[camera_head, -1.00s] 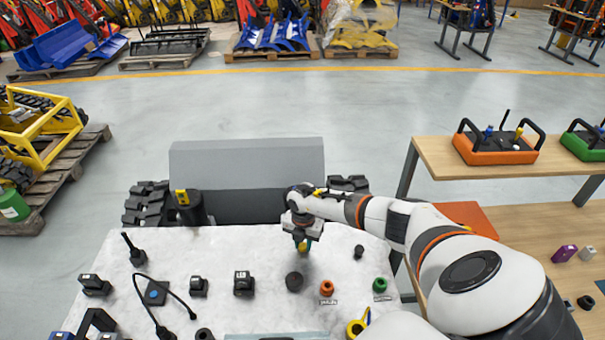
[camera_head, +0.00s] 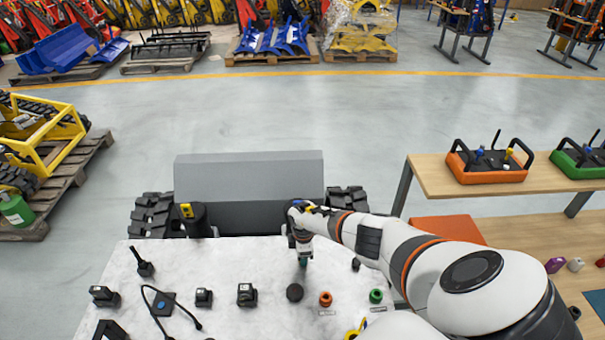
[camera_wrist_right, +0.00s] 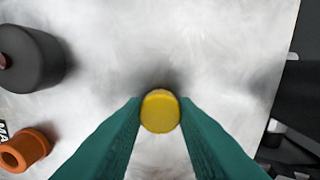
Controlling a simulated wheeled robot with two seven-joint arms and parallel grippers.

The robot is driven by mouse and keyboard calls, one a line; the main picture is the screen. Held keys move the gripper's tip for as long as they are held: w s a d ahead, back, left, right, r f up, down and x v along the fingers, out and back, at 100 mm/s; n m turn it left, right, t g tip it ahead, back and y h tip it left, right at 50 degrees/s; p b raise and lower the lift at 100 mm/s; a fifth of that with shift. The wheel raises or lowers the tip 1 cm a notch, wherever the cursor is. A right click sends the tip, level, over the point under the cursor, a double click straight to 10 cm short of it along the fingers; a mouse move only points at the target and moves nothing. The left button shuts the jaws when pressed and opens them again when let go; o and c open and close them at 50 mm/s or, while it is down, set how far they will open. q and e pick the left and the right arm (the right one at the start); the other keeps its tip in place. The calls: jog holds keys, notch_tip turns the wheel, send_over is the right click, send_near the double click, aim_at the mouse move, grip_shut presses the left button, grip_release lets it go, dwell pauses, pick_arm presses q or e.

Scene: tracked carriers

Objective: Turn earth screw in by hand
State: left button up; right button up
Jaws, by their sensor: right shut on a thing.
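My right gripper (camera_head: 303,261) points down over the white tabletop (camera_head: 245,262). In the right wrist view its two green fingers (camera_wrist_right: 160,118) are shut on a round yellow knob (camera_wrist_right: 160,111), apparently the earth screw. I see only the knob's top, so I cannot tell how deep its lower part sits. In the head view the fingers hide the knob. My left gripper is not in view.
A dark round piece (camera_head: 295,292), an orange ring piece (camera_head: 325,299) and a green one (camera_head: 376,296) stand near the gripper. Black connectors (camera_head: 247,294) and a cable lie left. A grey tracked carrier (camera_head: 250,175) is behind the table. A wooden bench (camera_head: 555,183) stands right.

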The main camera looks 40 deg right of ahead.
jog(key=shift+r+m, duration=0.15)
jog(key=shift+m, duration=0.65)
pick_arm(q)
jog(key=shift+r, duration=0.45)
pick_arm(e)
jog(key=shift+m, duration=0.4)
jog(key=shift+w+r+m+p, duration=0.1)
jog(key=shift+m+p, duration=0.5)
jog(key=shift+m, duration=1.1)
jog(key=m, duration=0.3)
jog(key=shift+f, duration=0.2)
jog(key=m, duration=0.3)
jog(key=o, duration=0.8)
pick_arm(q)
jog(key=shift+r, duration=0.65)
